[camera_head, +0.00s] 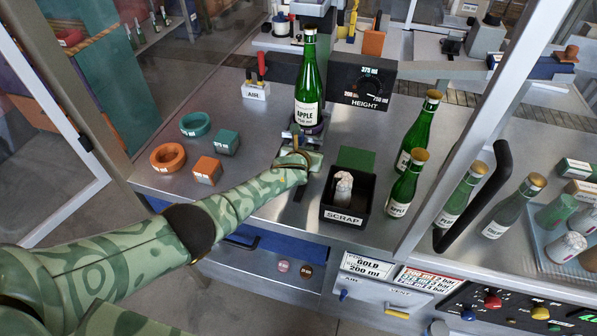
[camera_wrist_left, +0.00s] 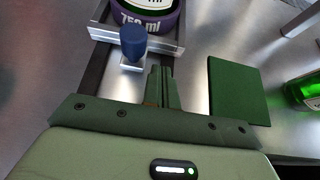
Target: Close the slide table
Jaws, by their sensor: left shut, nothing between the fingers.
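My left gripper (camera_head: 296,150) is in front of the slide table. In the left wrist view its fingers (camera_wrist_left: 163,72) are shut and empty, just right of and nearer than the knob. Whether they touch the rim cannot be told. My right gripper is out of view.
A black SCRAP bin (camera_head: 344,217) and a dark green pad (camera_head: 355,158) are right of my gripper. Several gold-capped bottles (camera_head: 410,176) stand farther right. Teal (camera_head: 195,124) and orange (camera_head: 168,157) rings and blocks lie left. A HEIGHT dial (camera_head: 362,88) stands behind.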

